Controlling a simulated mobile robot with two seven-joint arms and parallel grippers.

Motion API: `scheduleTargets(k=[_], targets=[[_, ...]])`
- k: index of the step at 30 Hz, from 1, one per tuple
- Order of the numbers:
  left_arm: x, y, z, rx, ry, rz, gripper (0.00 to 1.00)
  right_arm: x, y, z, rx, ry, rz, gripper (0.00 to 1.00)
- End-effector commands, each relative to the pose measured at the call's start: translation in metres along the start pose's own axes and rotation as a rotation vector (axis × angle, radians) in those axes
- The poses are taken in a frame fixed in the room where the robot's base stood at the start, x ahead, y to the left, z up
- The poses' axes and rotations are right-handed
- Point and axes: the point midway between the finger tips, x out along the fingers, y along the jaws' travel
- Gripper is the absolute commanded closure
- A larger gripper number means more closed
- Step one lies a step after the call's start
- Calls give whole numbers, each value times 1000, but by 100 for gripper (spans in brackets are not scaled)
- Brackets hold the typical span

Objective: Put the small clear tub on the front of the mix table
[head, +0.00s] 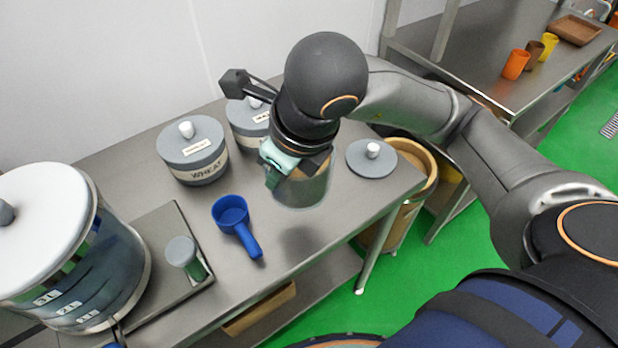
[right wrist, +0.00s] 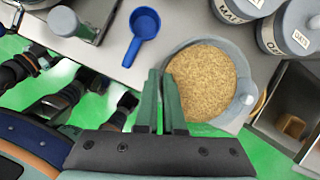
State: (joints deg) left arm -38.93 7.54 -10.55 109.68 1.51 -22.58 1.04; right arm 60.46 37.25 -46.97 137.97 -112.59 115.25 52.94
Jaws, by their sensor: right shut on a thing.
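My right gripper (head: 282,160) is shut on the wall of a small clear tub (head: 302,190). The tub holds brown grain, which shows from above in the right wrist view (right wrist: 205,80). The tub looks upright and seems to hang a little above the steel table (head: 310,260), with a dark patch on the tabletop below it. In the right wrist view the green fingers (right wrist: 165,80) are together at the tub's rim. I cannot tell which surface is the mix table. My left gripper is not in view.
A blue scoop (head: 232,218) and lidded wheat canister (head: 193,155) stand left of the tub. A grey lid (head: 372,160) lies to its right. A large clear vessel (head: 70,245) and small green jar (head: 186,258) stand further left. Another bench (head: 470,65) holds colored cups.

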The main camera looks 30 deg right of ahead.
Motion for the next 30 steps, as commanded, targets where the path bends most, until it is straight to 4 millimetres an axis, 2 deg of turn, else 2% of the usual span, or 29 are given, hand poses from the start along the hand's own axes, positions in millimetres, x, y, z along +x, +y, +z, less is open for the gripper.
scheduleTargets(k=[6, 13, 23, 30], targets=[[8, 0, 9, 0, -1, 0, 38, 23, -39, -8, 6, 0, -2, 100], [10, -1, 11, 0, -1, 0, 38, 57, -65, -21, 2, -1, -4, 100], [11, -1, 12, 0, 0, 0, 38, 79, -81, -28, -1, -4, -3, 100], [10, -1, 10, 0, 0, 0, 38, 102, -77, -36, -2, -5, -2, 100]])
